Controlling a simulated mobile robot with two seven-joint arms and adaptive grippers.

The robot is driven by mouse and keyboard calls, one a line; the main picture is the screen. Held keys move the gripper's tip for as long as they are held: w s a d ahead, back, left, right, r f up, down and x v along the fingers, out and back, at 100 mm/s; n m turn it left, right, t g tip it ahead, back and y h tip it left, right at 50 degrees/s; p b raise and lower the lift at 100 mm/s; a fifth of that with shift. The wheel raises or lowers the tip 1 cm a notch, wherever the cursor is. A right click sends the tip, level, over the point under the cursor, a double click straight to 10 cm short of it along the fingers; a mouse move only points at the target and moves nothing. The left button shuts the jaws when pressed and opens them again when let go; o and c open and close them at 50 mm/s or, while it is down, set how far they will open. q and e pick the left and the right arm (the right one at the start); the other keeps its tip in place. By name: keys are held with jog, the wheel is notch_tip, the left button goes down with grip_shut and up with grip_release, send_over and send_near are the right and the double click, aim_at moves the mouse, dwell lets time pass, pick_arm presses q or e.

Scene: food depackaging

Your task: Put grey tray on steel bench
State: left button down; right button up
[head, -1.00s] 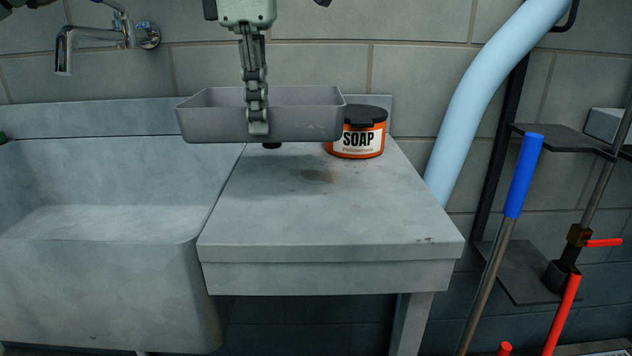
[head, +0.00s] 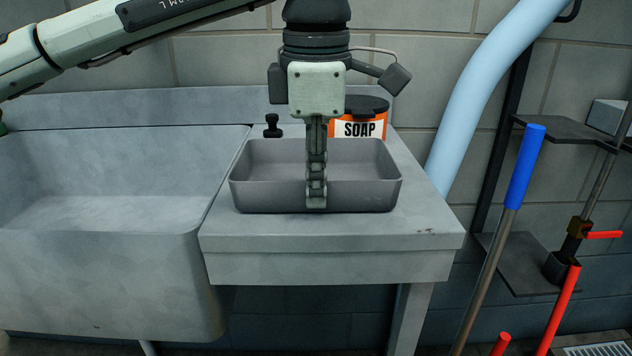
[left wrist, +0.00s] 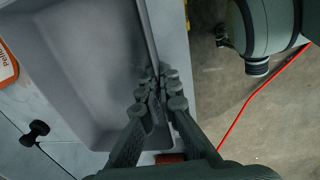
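The grey tray (head: 270,198) is a shallow, open, empty rectangular box. It is level over the steel bench (head: 330,246), near its front edge. It is very low, and I cannot tell whether its underside touches the bench. My left gripper (head: 316,196) points down and is shut on the middle of the tray's front wall. In the left wrist view its fingers (left wrist: 162,88) pinch the wall of the tray (left wrist: 95,70), with the tray interior to the left. My right gripper does not show in either view now.
An orange soap jar (head: 359,128) with a black lid stands behind the tray. A small black knob-like object (head: 272,126) is at the back left of the bench. A sink (head: 110,225) adjoins the left side. A blue pipe (head: 480,85) and a blue-handled pole (head: 524,165) stand right.

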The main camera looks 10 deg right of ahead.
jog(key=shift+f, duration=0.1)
pick_arm(q)
jog(key=c, duration=2)
grip_release()
jog(key=shift+f, duration=0.1)
jog(key=shift+o, duration=1.4)
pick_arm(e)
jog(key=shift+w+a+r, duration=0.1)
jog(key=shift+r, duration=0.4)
